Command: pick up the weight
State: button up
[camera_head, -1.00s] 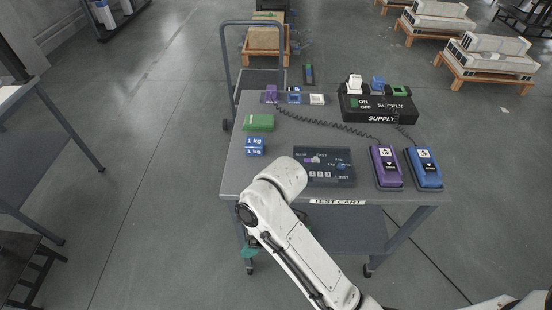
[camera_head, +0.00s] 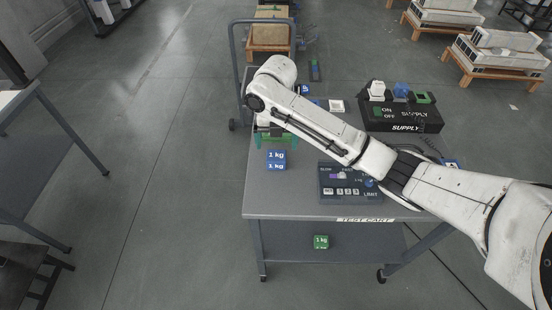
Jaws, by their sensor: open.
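A blue weight (camera_head: 276,160) marked "1 kg" stands on the near left part of the cart top (camera_head: 285,198). A smaller green block (camera_head: 321,242), also marked "1 kg", sits on the lower shelf. My gripper (camera_head: 275,137) is at the end of my arm, just behind the blue weight in the picture, over the spot with the green pad. It is open, partly hidden by my wrist, and its fingertips are hard to tell from the green behind them. Nothing shows held in it.
A control panel (camera_head: 345,184) lies right of the blue weight, partly under my arm. A black supply box (camera_head: 402,119) with switches stands at the back right. The cart's handle (camera_head: 234,70) rises at the back left.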

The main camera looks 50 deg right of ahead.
aim_at(276, 155)
jog(key=shift+f+p, duration=0.6)
jog(key=shift+f, duration=3.35)
jog(key=shift+c, duration=0.4)
jog(key=shift+w, duration=0.1)
jog(key=c, duration=1.6)
jog(key=shift+d+r, duration=0.1)
jog(key=shift+r, duration=0.05)
grip_shut()
